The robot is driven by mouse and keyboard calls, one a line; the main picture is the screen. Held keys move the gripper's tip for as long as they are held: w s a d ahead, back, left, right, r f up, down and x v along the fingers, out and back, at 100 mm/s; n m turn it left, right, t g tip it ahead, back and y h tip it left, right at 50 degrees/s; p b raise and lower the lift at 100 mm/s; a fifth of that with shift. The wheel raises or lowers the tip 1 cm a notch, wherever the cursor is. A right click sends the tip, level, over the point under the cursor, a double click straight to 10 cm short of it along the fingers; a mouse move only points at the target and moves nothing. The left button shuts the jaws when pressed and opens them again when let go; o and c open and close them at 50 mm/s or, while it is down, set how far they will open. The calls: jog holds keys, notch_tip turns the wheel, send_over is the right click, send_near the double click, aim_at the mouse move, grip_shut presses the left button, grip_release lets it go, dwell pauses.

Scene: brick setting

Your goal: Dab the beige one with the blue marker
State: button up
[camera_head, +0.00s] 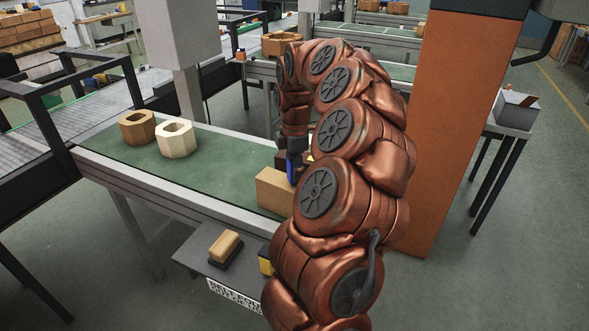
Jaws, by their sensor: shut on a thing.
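The blue marker (292,173) points downward in my gripper (292,158), which is shut on it. Its lower end is at the far right corner of a tan rectangular brick (270,190) on the green belt; I cannot tell if they touch. My arm hides part of this brick's right side. A cream-beige faceted hollow brick (176,141) stands farther left on the belt, apart from the marker. A brown faceted hollow brick (137,127) stands beside it.
A small shelf (200,268) on the belt's near side holds a wooden-handled brush (226,244) and a partly hidden yellow item (265,262). An orange column (462,120) stands right of my arm. The belt (215,178) is clear between the cream and tan bricks.

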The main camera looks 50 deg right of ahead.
jog(key=shift+f, duration=0.4)
dwell(1.2)
jog(key=shift+r, duration=0.1)
jog(key=shift+r+p, duration=1.55)
jog(key=shift+r, duration=1.95)
